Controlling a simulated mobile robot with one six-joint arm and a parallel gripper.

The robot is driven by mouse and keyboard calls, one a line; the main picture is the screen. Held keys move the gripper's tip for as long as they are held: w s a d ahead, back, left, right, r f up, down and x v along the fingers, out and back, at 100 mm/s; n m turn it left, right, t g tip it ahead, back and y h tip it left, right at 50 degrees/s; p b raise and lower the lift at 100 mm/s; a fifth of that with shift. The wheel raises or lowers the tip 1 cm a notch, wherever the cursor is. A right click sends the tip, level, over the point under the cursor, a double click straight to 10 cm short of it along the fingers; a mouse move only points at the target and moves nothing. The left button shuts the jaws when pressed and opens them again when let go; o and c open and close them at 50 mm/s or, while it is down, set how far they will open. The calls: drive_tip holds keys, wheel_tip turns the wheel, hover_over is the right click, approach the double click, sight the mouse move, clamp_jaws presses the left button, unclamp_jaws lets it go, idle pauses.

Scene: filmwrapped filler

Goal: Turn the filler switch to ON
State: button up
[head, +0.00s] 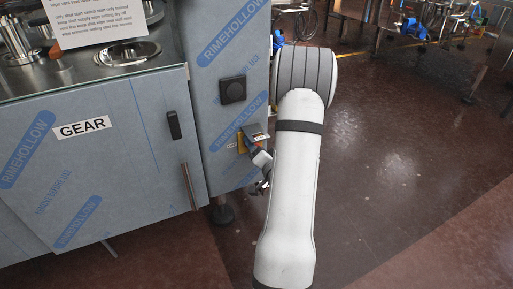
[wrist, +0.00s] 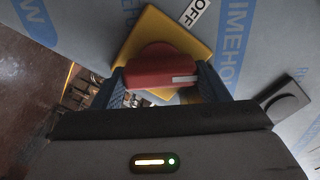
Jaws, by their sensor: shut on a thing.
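The filler switch has a red knob (wrist: 160,66) on a yellow square plate (wrist: 188,27), fixed to the film-wrapped cabinet side. A white mark on the knob points right in the wrist view. A white OFF label (wrist: 195,13) sits beyond the plate's upper right corner; no ON label is readable. My gripper (wrist: 160,82) is shut on the knob, one blue finger on each side of it. In the head view my gripper (head: 250,138) is at the yellow plate (head: 241,144) and hides the knob.
A black square fitting (head: 232,89) is above the switch on the cabinet. A door marked GEAR (head: 82,127), with a black latch (head: 174,125), is to the left. A paper sheet (head: 98,18) stands above it. The dark red floor (head: 420,150) is clear at the right.

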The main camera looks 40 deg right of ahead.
drive_tip(key=shift+m, duration=0.8)
drive_tip(key=o, duration=1)
drive_tip(key=shift+c, duration=0.2)
drive_tip(key=shift+r, duration=0.1)
